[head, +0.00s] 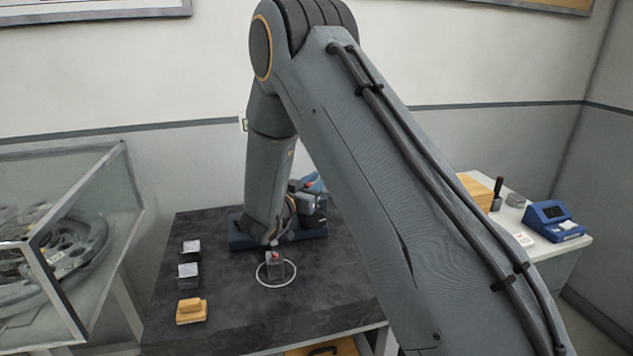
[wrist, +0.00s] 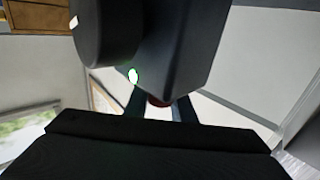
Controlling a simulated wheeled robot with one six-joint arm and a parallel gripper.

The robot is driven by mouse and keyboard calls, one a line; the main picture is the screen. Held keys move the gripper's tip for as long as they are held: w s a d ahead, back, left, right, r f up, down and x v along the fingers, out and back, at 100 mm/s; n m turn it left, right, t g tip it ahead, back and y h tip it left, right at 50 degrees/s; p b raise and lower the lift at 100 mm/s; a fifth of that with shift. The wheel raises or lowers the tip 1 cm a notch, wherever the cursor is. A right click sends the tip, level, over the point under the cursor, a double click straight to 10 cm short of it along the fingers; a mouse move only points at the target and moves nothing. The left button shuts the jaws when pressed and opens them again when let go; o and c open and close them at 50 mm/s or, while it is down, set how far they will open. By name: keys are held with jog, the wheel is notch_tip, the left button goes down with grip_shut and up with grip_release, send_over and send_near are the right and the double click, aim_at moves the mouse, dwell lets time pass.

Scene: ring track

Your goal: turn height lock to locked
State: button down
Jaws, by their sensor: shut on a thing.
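I cannot read the lock's position. The arm hides much of the device, and the fingers cannot be made out there.
On the dark table (head: 235,310), a small dark block with a red top (head: 275,262) stands inside a white ring (head: 290,281). Two dark blocks and a yellow block (head: 191,312) sit at left. A glass case (head: 90,210) is further left. A blue instrument (head: 553,220) stands on a white table at right.

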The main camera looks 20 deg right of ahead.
jog(key=c, duration=1.5)
grip_release()
jog(key=shift+r, duration=0.1)
notch_tip(320, 180, up, 10)
jog(key=shift+f+b, duration=0.1)
jog(key=shift+b, duration=0.95)
